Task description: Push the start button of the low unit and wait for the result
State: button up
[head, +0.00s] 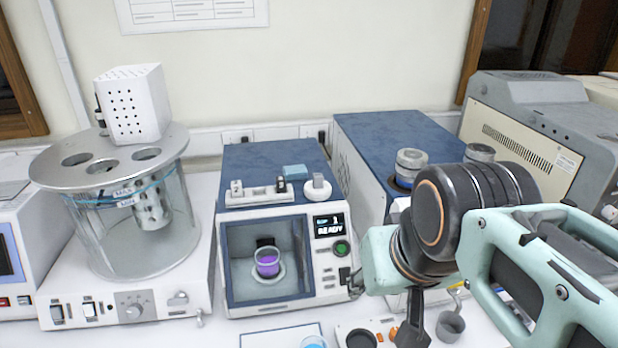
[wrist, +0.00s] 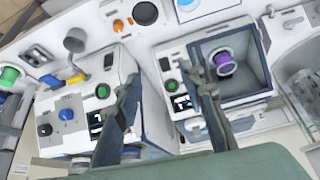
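The low unit (head: 283,203) is a white and blue box with an open-fronted chamber. Its display (head: 328,226) shows READY. The round green start button (head: 341,248) is just below the display. A cup of purple liquid (head: 267,262) stands in the chamber. In the wrist view, the low unit (wrist: 270,97) is at the right, with its green button (wrist: 171,85) and the purple cup (wrist: 224,63). My gripper (wrist: 165,78) is open and empty, its two dark fingers apart, with the button seen between them. In the head view my arm partly hides the fingers, right of the unit.
A taller blue-topped unit (head: 385,130) with metal cups stands right of the low unit. A glass bath (head: 130,230) with a metal lid stands at the left. A small white panel with an orange knob (head: 379,337) and a grey cup (head: 450,326) are in front.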

grip_shut()
dwell(1.4)
